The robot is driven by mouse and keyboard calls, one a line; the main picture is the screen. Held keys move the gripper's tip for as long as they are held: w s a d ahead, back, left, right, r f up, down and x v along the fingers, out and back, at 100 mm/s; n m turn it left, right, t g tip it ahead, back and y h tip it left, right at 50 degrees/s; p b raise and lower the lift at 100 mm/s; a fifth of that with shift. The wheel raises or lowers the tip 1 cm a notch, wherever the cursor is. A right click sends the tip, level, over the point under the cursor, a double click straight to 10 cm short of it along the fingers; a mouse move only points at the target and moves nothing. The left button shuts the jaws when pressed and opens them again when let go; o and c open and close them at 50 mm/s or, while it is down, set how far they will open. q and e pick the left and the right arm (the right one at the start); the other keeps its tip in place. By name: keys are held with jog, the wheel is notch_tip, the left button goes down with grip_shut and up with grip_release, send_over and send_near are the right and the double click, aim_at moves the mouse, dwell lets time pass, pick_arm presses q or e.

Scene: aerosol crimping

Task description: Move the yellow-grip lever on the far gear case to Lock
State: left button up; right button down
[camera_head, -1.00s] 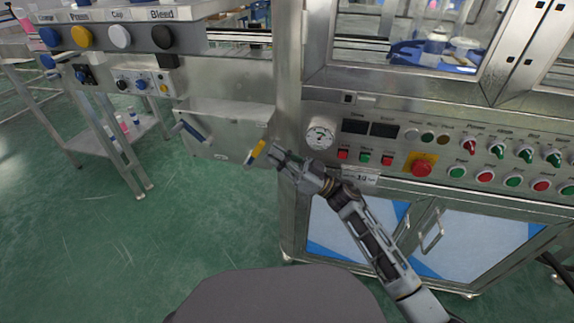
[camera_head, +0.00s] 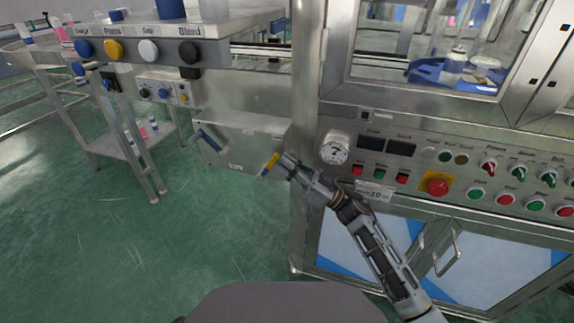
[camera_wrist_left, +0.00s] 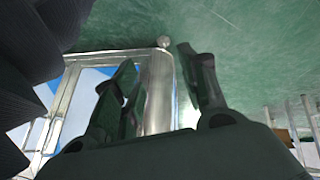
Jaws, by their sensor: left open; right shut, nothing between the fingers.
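The yellow-grip lever (camera_head: 270,163) sits at the lower right of the metal gear case (camera_head: 243,133) under the bench, its grip tilted up to the right. A blue-grip lever (camera_head: 207,140) is at the case's left end. My right gripper (camera_head: 284,160) is shut and empty, its fingertips just right of the yellow grip. I cannot tell whether they touch it. Any Lock marking is too small to read. My left gripper (camera_wrist_left: 160,75) is open and empty in the left wrist view, with floor and a metal post beyond its fingers; it is outside the head view.
A steel cabinet post (camera_head: 307,220) stands close to the right of the lever. Right of it are a pressure gauge (camera_head: 334,151), buttons and a red emergency stop (camera_head: 437,187). Coloured knobs (camera_head: 114,49) line the bench above. The green floor (camera_head: 215,245) below the case is clear.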

pick_arm(q)
jog(key=shift+w+r, duration=0.1)
jog(key=shift+r, duration=0.45)
